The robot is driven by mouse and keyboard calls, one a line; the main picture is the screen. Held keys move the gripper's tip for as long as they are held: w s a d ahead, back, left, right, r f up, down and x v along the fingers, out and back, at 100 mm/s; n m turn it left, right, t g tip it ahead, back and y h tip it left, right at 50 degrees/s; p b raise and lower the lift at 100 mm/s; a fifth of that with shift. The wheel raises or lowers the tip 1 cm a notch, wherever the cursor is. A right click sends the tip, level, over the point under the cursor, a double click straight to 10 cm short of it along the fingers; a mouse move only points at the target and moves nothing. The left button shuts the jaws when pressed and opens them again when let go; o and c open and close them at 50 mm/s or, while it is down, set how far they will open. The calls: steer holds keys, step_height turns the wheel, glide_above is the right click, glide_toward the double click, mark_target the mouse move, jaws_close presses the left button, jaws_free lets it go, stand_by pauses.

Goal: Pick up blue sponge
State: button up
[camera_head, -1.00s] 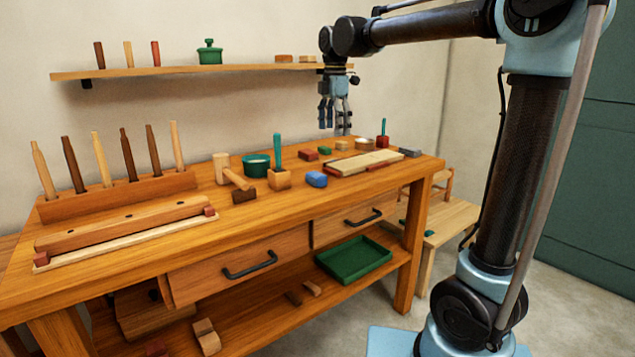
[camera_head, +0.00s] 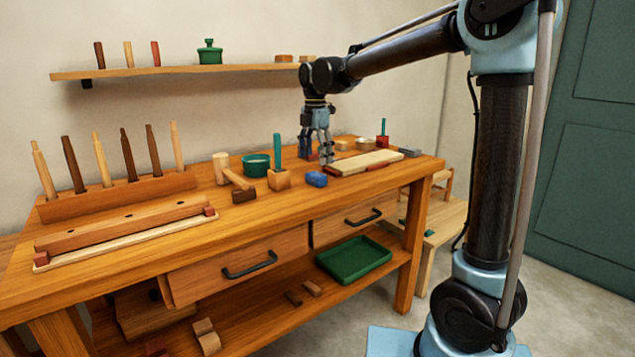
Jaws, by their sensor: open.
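The blue sponge (camera_head: 316,179) is a small blue block lying on the wooden workbench (camera_head: 250,222), left of a pale board and right of a wooden block with a green handle. My gripper (camera_head: 316,160) points down just above and behind the sponge, with its fingers apart and nothing seen between them. The fingertips look close to the bench top; I cannot tell the exact gap to the sponge. The gripper hides part of the small blocks behind it.
A wooden block with a green handle (camera_head: 279,178), a mallet (camera_head: 240,186) and a green bowl (camera_head: 257,165) stand left of the sponge. The pale board (camera_head: 366,162) lies to its right. A wall shelf (camera_head: 180,72) hangs above. The bench front is clear.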

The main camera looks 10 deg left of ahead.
mark_target(316, 174)
steer(key=shift+s+d+f, duration=0.1)
steer(key=shift+f, duration=1.65)
steer(key=shift+s+d+f, duration=0.1)
steer(key=shift+f, duration=1.65)
steer(key=shift+c, duration=0.6)
steer(key=c, duration=0.9)
step_height(316, 174, up, 10)
steer(key=shift+r, duration=0.1)
